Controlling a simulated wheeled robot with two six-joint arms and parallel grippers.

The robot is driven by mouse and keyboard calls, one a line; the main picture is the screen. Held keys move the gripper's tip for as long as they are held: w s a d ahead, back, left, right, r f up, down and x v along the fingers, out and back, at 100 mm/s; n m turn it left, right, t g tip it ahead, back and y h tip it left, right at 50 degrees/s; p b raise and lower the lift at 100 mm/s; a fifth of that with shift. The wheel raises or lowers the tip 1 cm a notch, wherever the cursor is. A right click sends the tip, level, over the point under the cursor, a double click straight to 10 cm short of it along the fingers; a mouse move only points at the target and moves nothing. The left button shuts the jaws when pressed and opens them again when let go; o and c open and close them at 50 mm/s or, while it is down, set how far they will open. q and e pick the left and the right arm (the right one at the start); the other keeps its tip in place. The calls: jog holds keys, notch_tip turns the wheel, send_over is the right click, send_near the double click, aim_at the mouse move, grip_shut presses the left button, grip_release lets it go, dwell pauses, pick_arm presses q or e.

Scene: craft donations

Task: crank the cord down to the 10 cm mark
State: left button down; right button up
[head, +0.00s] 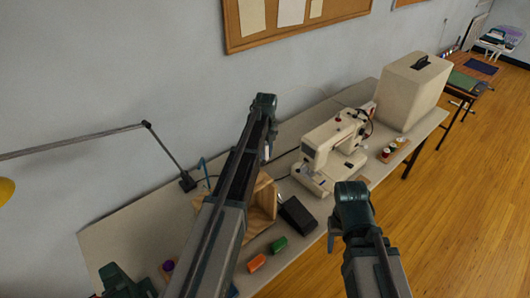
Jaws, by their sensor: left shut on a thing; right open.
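My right gripper (332,238) is open and empty, pointing down near the front edge of the table. I cannot make out a crank, cord or 10 cm mark. A thin blue upright piece (204,168) shows left of my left arm; I cannot tell what it belongs to.
On the table (140,225) are a sewing machine (330,150), black pedal (297,214), white case (412,90), spool rack (388,151), orange block (256,263), green block (279,244) and desk lamp (187,181). The wooden floor (440,220) at right is clear.

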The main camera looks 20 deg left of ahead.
pick_arm(q)
jog(key=shift+d, duration=0.1)
jog(key=c, duration=0.7)
grip_release()
jog(key=shift+r, duration=0.15)
notch_tip(320, 180, up, 14)
jog(key=p, duration=1.4)
jog(key=shift+f, duration=0.2)
jog(key=shift+f, duration=0.15)
